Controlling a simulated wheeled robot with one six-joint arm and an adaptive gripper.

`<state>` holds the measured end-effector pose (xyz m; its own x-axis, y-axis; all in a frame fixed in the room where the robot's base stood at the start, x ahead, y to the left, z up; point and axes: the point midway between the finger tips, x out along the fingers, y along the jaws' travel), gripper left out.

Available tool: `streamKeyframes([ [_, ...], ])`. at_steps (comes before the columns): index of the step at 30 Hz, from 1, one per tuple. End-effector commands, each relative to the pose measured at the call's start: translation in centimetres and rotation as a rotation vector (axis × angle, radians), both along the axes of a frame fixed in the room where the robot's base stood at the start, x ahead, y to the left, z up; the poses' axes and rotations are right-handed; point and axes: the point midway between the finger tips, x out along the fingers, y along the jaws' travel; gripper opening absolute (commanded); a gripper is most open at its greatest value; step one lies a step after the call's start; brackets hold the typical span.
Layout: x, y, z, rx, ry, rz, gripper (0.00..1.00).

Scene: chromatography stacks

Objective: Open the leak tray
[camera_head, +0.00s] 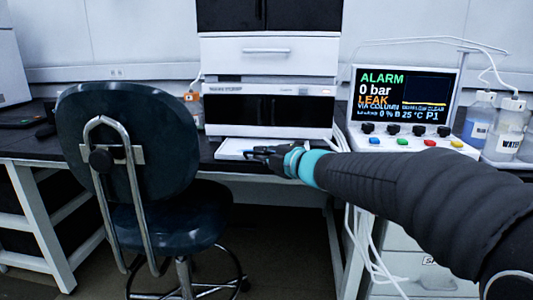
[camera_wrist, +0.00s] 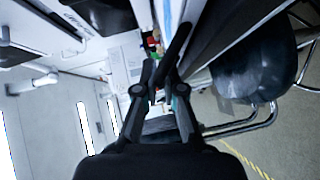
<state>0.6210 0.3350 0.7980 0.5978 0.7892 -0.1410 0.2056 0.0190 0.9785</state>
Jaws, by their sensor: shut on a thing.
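The leak tray (camera_head: 230,145) shows in the head view as a low white piece at the foot of the chromatography stack (camera_head: 270,88), jutting toward the bench's front edge. My gripper (camera_head: 254,153) reaches in from the right and lies at the tray's front. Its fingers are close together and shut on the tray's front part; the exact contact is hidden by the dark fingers. In the wrist view my gripper (camera_wrist: 163,68) shows its two dark fingers nearly together. A pale strip runs beside the fingertips there, but I cannot tell which part it is.
A dark office chair (camera_head: 135,140) stands close at the left, in front of the bench (camera_head: 30,147). A control screen (camera_head: 405,97) at the right reads ALARM, 0 bar, LEAK. Bottles (camera_head: 508,130) stand farther right. White tubes hang below the bench.

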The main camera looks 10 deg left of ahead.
Motion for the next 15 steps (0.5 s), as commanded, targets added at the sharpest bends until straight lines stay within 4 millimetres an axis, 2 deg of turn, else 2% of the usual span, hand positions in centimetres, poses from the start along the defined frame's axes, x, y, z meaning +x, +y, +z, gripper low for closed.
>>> streamKeyframes([
  [4, 0.03, 0.00, -0.02, 0.000, 0.000, 0.001, 0.00],
  [6, 0.05, 0.00, -0.01, 0.000, 0.000, 0.001, 0.23],
  [8, 0.06, -0.02, -0.01, 0.000, 0.000, 0.000, 0.34],
  [15, 0.10, -0.09, -0.01, 0.000, 0.000, -0.001, 0.34],
])
